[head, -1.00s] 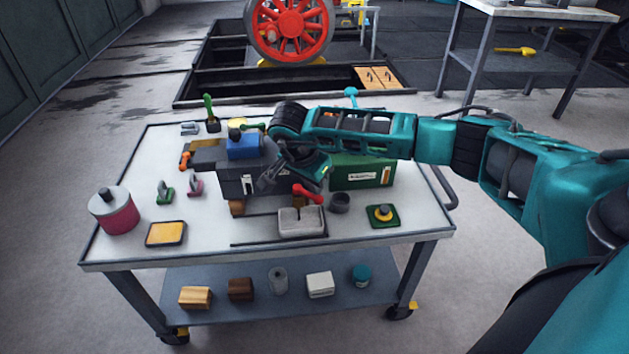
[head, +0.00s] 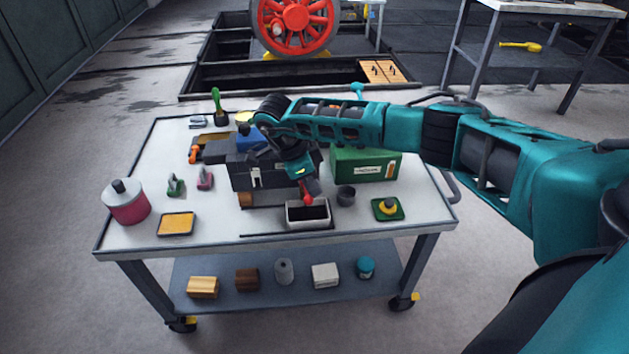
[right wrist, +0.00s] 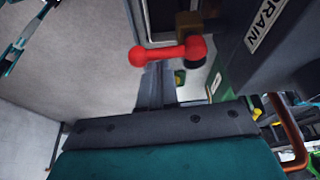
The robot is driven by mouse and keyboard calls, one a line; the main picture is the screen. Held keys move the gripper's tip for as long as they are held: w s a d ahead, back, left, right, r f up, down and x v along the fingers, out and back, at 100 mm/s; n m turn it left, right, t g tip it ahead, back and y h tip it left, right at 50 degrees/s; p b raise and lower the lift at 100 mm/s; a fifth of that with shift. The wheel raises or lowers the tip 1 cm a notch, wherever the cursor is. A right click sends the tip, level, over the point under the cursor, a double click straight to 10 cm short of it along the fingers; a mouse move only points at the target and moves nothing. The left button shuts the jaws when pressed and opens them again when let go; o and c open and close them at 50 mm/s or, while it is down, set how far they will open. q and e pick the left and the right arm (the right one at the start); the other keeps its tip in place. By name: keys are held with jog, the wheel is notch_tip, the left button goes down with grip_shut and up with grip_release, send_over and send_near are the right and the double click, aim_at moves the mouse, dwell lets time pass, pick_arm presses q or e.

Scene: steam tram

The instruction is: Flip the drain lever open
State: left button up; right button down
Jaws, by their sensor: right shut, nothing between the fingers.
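The red drain lever (head: 307,188) is on the front of the dark grey tank (head: 262,176). It points down and toward me, its ball end over a grey open tray (head: 293,221) with a dark inside. In the right wrist view the lever (right wrist: 168,54) lies across the picture, ball end left, beside a "DRAIN" label (right wrist: 266,26). My right gripper (head: 301,172) is shut and empty, close by the lever's upper end. I cannot tell whether it touches the lever. Its fingertips are hard to make out. My left gripper is not in the head view.
A red canister (head: 127,205) and a yellow pad (head: 177,223) stand left.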

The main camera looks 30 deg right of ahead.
jog(key=shift+a, duration=0.15)
dwell(0.5)
pick_arm(q)
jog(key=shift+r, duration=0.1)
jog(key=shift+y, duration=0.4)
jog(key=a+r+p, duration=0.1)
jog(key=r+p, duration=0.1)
jog(key=p, duration=0.1)
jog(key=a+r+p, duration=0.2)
jog(key=p, duration=0.2)
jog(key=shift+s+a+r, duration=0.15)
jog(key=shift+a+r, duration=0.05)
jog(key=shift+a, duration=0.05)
pick_arm(e)
jog(key=v, duration=1)
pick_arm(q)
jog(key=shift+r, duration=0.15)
pick_arm(e)
jog(key=shift+w, duration=0.1)
